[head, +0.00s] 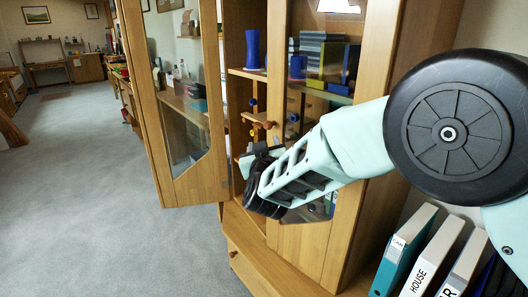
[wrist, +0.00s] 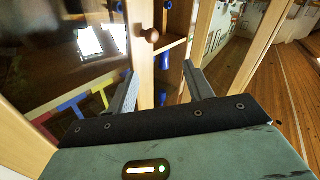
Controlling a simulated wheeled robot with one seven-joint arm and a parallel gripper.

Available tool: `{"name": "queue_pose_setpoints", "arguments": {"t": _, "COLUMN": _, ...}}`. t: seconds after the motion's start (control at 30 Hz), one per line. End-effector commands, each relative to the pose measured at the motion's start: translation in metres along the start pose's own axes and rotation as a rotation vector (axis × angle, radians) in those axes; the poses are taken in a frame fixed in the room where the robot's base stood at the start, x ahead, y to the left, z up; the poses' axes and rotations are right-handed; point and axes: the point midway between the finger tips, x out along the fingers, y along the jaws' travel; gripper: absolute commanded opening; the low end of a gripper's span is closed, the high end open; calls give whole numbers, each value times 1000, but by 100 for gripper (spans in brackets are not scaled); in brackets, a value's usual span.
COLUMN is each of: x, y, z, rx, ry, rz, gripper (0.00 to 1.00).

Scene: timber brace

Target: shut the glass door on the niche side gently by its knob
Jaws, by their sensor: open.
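Two wood-framed glass doors show on the cabinet in the head view. The left door (head: 216,130) stands swung out over the carpet. The right door (head: 275,60) stands in front of shelves, partly hidden by my arm; I cannot tell how far ajar it is. I cannot tell which is on the niche side. A round wooden knob (head: 268,124) shows by the right door's left stile. My gripper (head: 250,162) is open, below and left of this knob. In the wrist view a wooden knob (wrist: 151,35) is beyond my gripper's fingertips (wrist: 158,75), apart from them.
Shelves hold a blue vase (head: 253,48) and stacked boxes (head: 322,55). Binders (head: 405,250) stand at the lower right. The cabinet's lower ledge (head: 290,265) juts out beneath the doors. Grey carpet (head: 90,170) lies clear at the left.

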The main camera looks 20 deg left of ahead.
Motion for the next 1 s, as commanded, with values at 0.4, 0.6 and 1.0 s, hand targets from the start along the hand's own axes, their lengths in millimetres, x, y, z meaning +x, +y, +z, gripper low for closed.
{"name": "queue_pose_setpoints", "arguments": {"t": 0.4, "x": -24, "y": 0, "z": -2, "rx": 1, "ry": 2, "rz": 1, "gripper": 52}}
{"name": "queue_pose_setpoints", "arguments": {"t": 0.6, "x": -24, "y": 0, "z": -2, "rx": 1, "ry": 2, "rz": 1, "gripper": 52}}
{"name": "queue_pose_setpoints", "arguments": {"t": 1.0, "x": -54, "y": 24, "z": -30, "rx": 98, "ry": -205, "rz": -206, "gripper": 52}}
